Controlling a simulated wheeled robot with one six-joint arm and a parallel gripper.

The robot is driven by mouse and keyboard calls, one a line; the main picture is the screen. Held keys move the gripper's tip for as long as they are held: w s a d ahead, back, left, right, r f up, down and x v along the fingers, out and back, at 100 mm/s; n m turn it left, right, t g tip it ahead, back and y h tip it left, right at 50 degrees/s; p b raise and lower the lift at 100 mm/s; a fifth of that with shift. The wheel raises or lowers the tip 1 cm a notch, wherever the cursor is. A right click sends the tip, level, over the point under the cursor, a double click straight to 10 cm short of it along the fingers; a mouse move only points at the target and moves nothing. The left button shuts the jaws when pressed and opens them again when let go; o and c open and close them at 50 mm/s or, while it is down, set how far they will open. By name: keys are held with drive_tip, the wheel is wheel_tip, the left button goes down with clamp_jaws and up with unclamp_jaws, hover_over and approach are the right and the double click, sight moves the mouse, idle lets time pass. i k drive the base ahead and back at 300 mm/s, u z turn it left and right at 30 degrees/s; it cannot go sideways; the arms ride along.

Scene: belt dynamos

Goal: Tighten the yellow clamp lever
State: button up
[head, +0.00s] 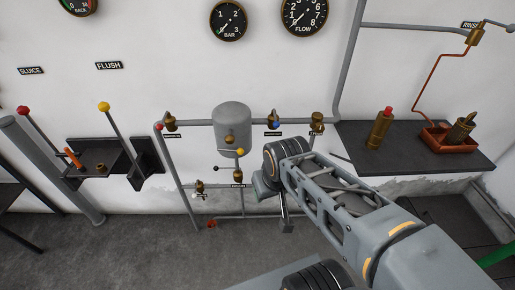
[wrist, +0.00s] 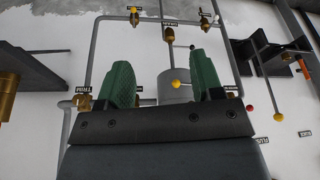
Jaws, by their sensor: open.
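No part is labelled as a clamp lever. A yellow ball-ended lever (head: 239,152) sits on a brass valve below the grey tank (head: 232,116). In the wrist view, which is upside down, its yellow ball (wrist: 177,84) shows between the green fingers. Another small yellow knob (wrist: 133,9) is on the pipework at the top of that view. A tall yellow-balled lever (head: 104,106) stands under the FLUSH label and shows at the right of the wrist view (wrist: 278,117). My gripper (wrist: 163,75) is open and empty, with its fingers apart before the pipes.
Grey pipes with several brass valves (head: 171,122) run along the wall. A black shelf (head: 350,130) on the right carries a red-topped brass cylinder (head: 379,129) and a red tray (head: 431,141). A red-balled lever (head: 23,111) stands left. Grey floor is clear at lower left.

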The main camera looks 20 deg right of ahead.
sight(240, 150)
drive_tip(key=z, duration=1.6)
drive_tip(key=k, duration=0.95)
drive_tip(key=u, duration=1.45)
drive_tip(key=i, duration=0.5)
drive_tip(key=z, duration=0.05)
